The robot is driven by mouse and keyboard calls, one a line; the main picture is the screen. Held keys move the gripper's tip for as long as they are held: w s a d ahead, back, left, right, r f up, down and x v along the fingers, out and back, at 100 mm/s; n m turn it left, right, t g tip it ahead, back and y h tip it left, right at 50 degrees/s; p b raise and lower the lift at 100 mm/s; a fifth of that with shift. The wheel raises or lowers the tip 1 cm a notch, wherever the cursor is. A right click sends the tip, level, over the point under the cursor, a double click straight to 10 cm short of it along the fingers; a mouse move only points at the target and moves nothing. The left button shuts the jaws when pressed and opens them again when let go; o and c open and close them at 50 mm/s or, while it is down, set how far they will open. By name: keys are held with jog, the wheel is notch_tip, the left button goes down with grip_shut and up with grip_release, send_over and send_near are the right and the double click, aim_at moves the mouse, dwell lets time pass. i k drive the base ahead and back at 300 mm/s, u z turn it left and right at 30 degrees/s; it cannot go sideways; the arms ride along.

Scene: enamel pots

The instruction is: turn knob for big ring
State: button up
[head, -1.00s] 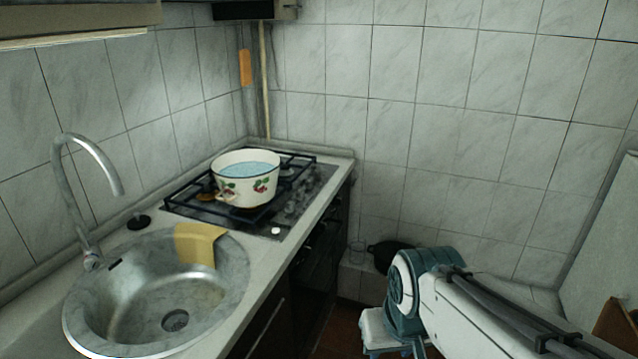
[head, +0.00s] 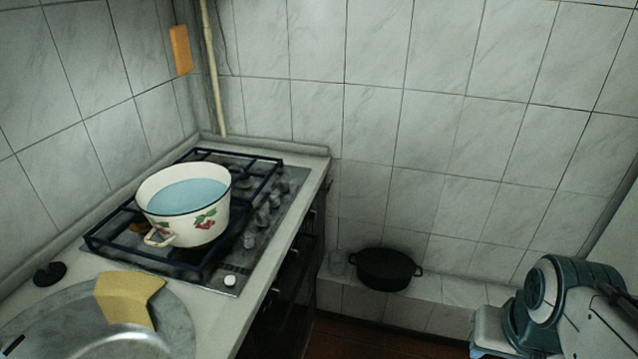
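The gas hob (head: 285,200) is set in the counter, with a dark grate over its burners. A row of several knobs (head: 262,216) runs along the right side of its metal panel. I cannot tell which knob belongs to the big ring. A white enamel pot (head: 212,213) with painted fruit and bluish water in it stands on the grate over the nearer part. My arm shows at the lower right, well to the right of the hob. My gripper is not clearly seen.
The sink (head: 180,325) with a yellow cloth (head: 128,298) over its rim lies in front of the hob. A black pot (head: 384,268) sits on a low tiled ledge to the right. Tiled walls close off the left and back. Floor shows below the counter's right side.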

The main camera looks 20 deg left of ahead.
aim_at(261, 221)
jog(key=u, duration=0.2)
jog(key=i, duration=0.8)
jog(key=u, duration=0.95)
jog(key=i, duration=0.3)
jog(key=u, duration=0.2)
